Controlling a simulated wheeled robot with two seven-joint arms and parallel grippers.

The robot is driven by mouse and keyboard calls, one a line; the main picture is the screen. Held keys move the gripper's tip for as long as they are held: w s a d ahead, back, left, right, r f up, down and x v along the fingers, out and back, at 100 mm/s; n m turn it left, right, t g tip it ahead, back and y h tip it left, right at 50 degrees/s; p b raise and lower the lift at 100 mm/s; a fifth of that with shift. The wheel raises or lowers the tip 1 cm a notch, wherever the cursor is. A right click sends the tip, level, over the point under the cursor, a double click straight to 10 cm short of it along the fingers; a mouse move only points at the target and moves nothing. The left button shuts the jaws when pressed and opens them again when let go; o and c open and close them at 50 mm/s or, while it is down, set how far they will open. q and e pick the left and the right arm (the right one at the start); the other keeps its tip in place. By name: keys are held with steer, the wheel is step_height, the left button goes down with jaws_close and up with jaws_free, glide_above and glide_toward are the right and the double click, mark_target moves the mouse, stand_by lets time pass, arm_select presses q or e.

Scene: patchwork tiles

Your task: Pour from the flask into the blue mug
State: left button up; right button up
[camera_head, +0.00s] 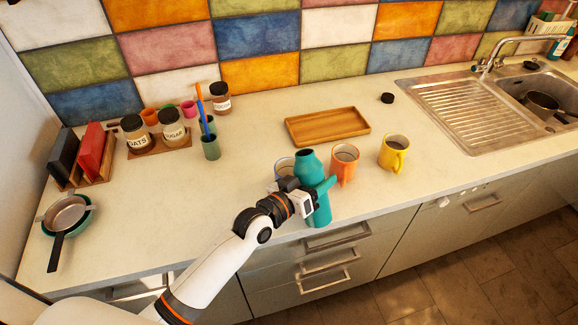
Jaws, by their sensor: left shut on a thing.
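The teal flask (318,207) is upright or nearly so, with its open neck (306,157) at the top. My left gripper (312,201) is shut on its body. The flask overlaps the counter's front edge in the picture; I cannot tell its exact height. A mug (284,163) with a bluish rim shows just behind and left of the flask. It is mostly hidden by my gripper and the flask, so its colour is hard to confirm. My right gripper is not in view.
An orange mug (344,166) stands close to the flask's right, with a yellow mug (394,152) beyond it. A wooden tray (328,126) lies behind. A black cap (387,98) lies near the sink's drainboard (470,110). Jars (172,127) and a pan (66,215) are left.

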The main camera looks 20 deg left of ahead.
arm_select(q)
steer(key=shift+a+r+n, duration=0.1)
steer(key=shift+n, duration=0.2)
steer(key=shift+w+r, duration=0.1)
steer(key=shift+r, duration=0.25)
steer(key=shift+w+a+r+n+g+p, duration=0.25)
steer(key=shift+r+n+g+p, duration=0.25)
steer(key=shift+n, duration=0.3)
steer(key=shift+s+f, duration=0.1)
steer(key=shift+f, duration=0.5)
steer(key=n, duration=0.1)
steer(key=f+n, duration=0.1)
steer(key=shift+s+d+f+n+g+h+b, duration=0.1)
steer(key=shift+s+d+n+g+h+b, duration=0.2)
steer(key=shift+g+b, duration=0.1)
steer(key=shift+d+r+n+p, duration=0.1)
steer(key=shift+r+n+p, duration=0.3)
steer(key=shift+p, duration=0.6)
steer(key=shift+s+d+r+n+g+h+p, duration=0.1)
steer(key=shift+n+g+h+p, duration=0.15)
steer(key=shift+n+p, duration=0.3)
steer(key=shift+s+d+r+n+g+h+p, duration=0.15)
steer(key=shift+n+g+p, duration=0.1)
steer(key=shift+n+p, duration=0.25)
steer(key=shift+w+a+f, duration=0.2)
steer(key=shift+n, duration=0.25)
